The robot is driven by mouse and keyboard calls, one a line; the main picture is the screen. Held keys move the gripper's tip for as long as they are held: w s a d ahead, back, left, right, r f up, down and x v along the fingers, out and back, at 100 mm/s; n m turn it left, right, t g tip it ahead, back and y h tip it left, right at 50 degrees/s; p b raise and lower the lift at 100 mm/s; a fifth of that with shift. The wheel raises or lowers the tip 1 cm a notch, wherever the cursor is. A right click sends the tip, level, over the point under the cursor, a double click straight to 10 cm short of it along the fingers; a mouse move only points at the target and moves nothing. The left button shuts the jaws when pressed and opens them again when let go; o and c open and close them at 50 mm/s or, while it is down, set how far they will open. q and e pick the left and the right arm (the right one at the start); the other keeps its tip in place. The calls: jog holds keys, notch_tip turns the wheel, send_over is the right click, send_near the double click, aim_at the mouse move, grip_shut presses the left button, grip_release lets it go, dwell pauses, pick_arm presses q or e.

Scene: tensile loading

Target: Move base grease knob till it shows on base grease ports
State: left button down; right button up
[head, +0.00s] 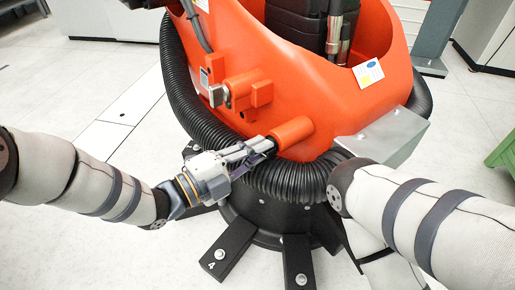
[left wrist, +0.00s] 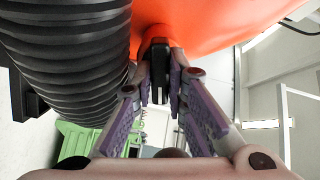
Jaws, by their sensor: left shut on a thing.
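The orange robot base (head: 340,95) carries a short orange cylindrical port (head: 292,132) low on its front. My left gripper (head: 265,147) is at the open end of this port, in front of the corrugated black hose. In the left wrist view, its two purple-padded fingers (left wrist: 165,88) are closed on a dark knob (left wrist: 159,60), which sits against the orange port (left wrist: 150,35). The fingers hide part of the knob, and its markings cannot be read. My right arm comes in at the right, but its gripper is not in view.
A thick corrugated hose (head: 180,95) loops around the base and passes close below my left gripper; it also fills the left of the wrist view (left wrist: 65,65). Black feet (head: 228,248) spread on the pale floor.

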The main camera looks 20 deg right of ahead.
dwell(0.4)
pick_arm(q)
jog(key=c, duration=1.6)
grip_release()
